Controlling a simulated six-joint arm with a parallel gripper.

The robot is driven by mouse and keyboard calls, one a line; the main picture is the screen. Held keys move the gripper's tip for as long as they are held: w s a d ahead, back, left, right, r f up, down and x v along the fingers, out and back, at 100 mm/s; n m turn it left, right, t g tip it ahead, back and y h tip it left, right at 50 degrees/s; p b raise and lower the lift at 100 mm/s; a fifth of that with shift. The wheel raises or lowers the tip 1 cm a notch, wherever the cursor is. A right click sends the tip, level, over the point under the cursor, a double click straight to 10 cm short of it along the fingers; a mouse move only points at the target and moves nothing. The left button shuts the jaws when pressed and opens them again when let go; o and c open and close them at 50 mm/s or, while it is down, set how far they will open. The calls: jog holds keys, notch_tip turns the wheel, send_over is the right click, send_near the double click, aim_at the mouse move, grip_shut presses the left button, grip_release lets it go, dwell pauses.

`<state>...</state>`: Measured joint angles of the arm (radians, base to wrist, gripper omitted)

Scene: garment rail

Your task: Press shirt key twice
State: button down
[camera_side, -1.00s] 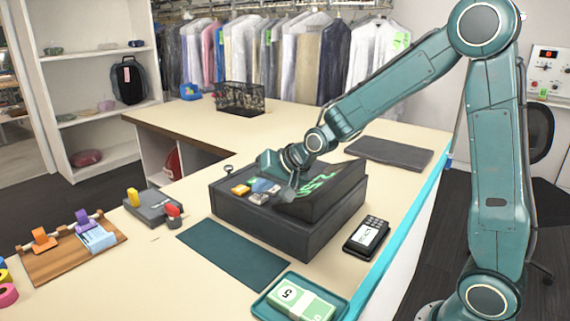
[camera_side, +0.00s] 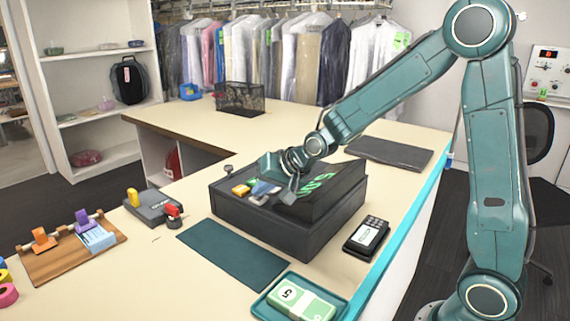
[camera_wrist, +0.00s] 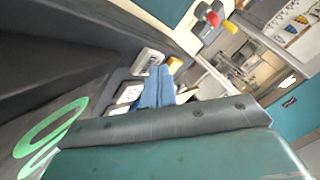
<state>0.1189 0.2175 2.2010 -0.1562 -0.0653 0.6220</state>
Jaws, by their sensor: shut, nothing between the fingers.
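The dark cash register (camera_side: 262,224) stands on the counter. Its sloped top carries picture keys at the left and a display (camera_side: 322,183) with green characters at the right. A yellow key (camera_side: 241,190) and a blue key (camera_side: 263,188) show beside my gripper (camera_side: 285,194). My gripper is shut and empty, low over the key area; I cannot tell whether it touches a key. In the wrist view a blue garment-like shape (camera_wrist: 155,88), probably the shirt key, stands beside white key faces (camera_wrist: 148,62). My wrist hides part of the keys.
A card terminal (camera_side: 366,234) stands right of the register, and a tray (camera_side: 262,306) with green notes (camera_side: 300,300) in front. A dark mat (camera_side: 233,252) lies before the register. A stapler-like grey device (camera_side: 153,207) and a wooden board (camera_side: 70,250) are left. A wire basket (camera_side: 240,99) stands behind.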

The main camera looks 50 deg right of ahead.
jog(key=shift+r, duration=0.1)
dwell(0.5)
jog(key=shift+r, duration=0.65)
jog(key=shift+r, duration=0.15)
jog(key=shift+r, duration=2.3)
jog(key=shift+s+r, duration=0.1)
jog(key=n+g, duration=0.2)
jog(key=n, duration=0.2)
send_near(265, 203)
jog(key=s+a+r, duration=0.2)
jog(key=s+r, duration=0.4)
jog(key=s, duration=0.3)
jog(key=s+f+n+g+h, duration=0.1)
jog(key=s+n, duration=0.2)
jog(key=s, duration=1.1)
jog(key=shift+s+a+f+n+g, duration=0.2)
jog(key=shift+f+n+g, duration=0.1)
jog(key=shift+n, duration=0.1)
